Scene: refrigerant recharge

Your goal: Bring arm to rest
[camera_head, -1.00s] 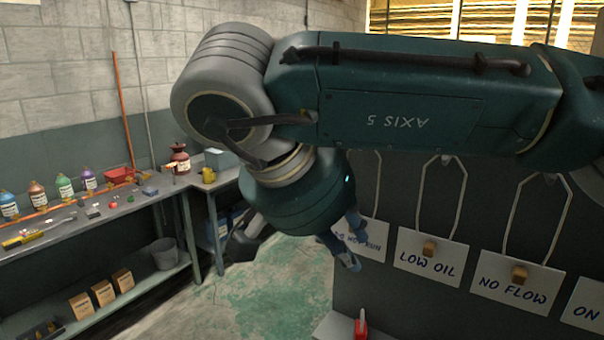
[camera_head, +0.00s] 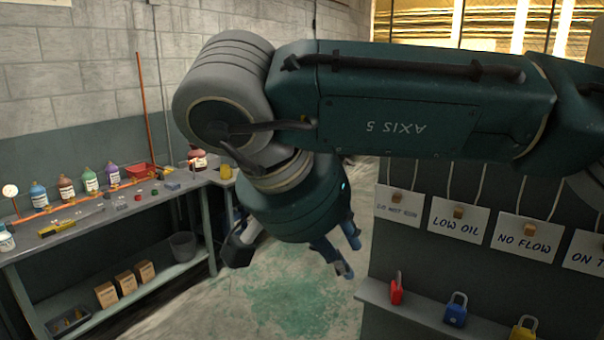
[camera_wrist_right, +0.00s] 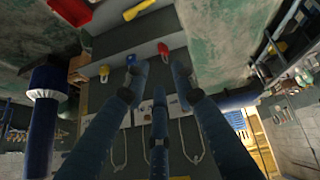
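My right arm crosses the upper part of the head view from the right, its dark green "AXIS 5" link over the top of the scene. My right gripper (camera_head: 343,255) hangs below it with blue-grey fingers spread over the floor, left of the tag panel. In the right wrist view the gripper (camera_wrist_right: 158,80) shows several long fingers apart from each other, with nothing between them. My left gripper is in neither view.
A dark panel carries hanging tags such as "LOW OIL" (camera_head: 459,228) and "NO FLOW" (camera_head: 523,240). Its ledge holds a red padlock (camera_head: 397,290), a blue padlock (camera_head: 455,312) and a yellow one (camera_head: 524,328). A workbench (camera_head: 100,222) with bottles stands left. Green floor (camera_head: 290,300) is clear between.

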